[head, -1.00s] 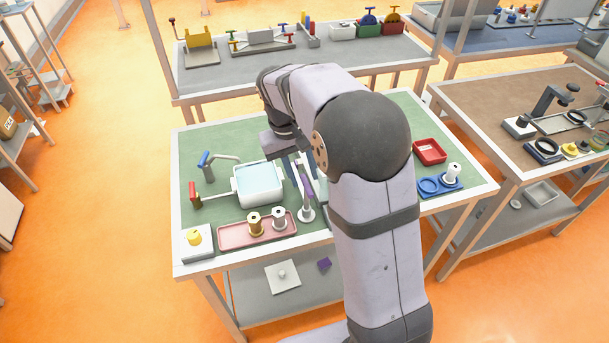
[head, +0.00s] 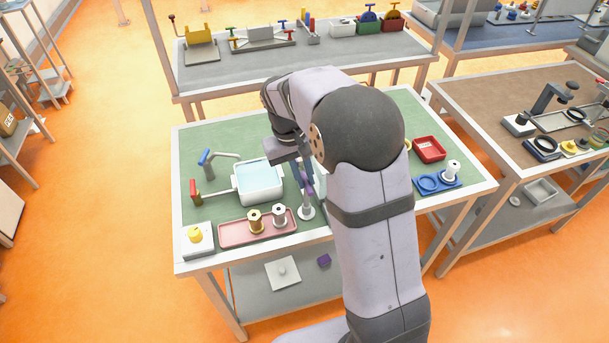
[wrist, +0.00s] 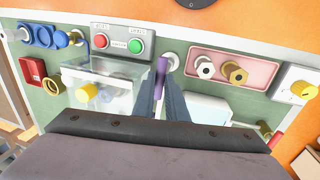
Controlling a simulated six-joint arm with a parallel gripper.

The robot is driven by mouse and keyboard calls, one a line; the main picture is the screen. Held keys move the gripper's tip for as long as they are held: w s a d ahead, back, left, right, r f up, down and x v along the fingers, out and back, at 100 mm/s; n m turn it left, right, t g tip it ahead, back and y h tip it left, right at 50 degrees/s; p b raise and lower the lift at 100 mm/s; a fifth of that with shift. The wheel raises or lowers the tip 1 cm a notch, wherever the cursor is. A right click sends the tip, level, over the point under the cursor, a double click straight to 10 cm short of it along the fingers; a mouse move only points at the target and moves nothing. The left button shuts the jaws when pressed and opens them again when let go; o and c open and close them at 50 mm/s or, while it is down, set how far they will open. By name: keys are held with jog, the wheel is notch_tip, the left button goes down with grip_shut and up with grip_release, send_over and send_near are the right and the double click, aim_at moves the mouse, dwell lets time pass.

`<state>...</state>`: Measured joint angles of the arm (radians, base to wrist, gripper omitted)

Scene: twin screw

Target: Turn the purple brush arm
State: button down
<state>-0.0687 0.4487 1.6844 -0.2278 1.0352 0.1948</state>
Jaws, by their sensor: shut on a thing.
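The purple brush arm (head: 309,184) stands on a white post with a round base (head: 306,212), near the middle front of the green table. In the wrist view the purple arm (wrist: 161,66) shows between my fingertips, with the white post base (wrist: 171,63) just beyond. My gripper (wrist: 161,88) is shut on the purple arm. In the head view my gripper (head: 303,172) is partly hidden by my own arm, and the contact is hard to see there.
A water basin (head: 260,186) and a pink tray (head: 229,235) with two spools are left of the post. The wrist view shows a clear box (wrist: 110,88) with a yellow knob, and a panel (wrist: 118,42) with red and green buttons. A red tray (head: 430,150) is far right.

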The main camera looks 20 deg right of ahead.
jog(key=shift+m, duration=0.3)
jog(key=m+p, duration=0.1)
jog(key=m, duration=0.2)
jog(key=shift+w+r+g, duration=0.1)
jog(key=shift+w+g, duration=0.05)
jog(key=shift+g, duration=0.25)
jog(key=m, duration=0.2)
jog(key=m+p, duration=0.1)
jog(key=m, duration=0.2)
jog(key=shift+w+d+g+y, duration=0.1)
jog(key=shift+w+g+y, duration=0.05)
jog(key=shift+g+y, duration=0.15)
jog(key=c, duration=1.8)
grip_release()
jog(key=shift+o, duration=0.2)
notch_tip(320, 180, up, 7)
jog(key=a+b, duration=0.1)
jog(key=b, duration=0.1)
jog(key=shift+w, duration=0.45)
